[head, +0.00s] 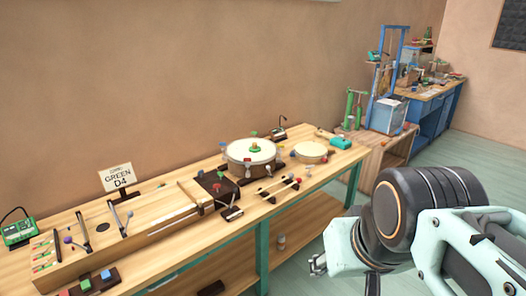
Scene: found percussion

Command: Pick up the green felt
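Several small green pieces show, and I cannot tell for sure which is the green felt. A green block (85,285) stands in a dark rack at the near left of the bench, between a red block (63,293) and a blue block (106,274). A green-topped piece (255,147) sits on the large drum (250,168). My arm fills the lower right, off the bench's front edge. What seems to be my gripper (318,264) is small and partly hidden; its opening is unclear.
The wooden bench (190,256) runs along the wall and carries mallets, a long wooden box and a smaller drum (312,152). A green device (18,231) stands at the far left. Another table with a blue frame stands beyond. Floor on the right is clear.

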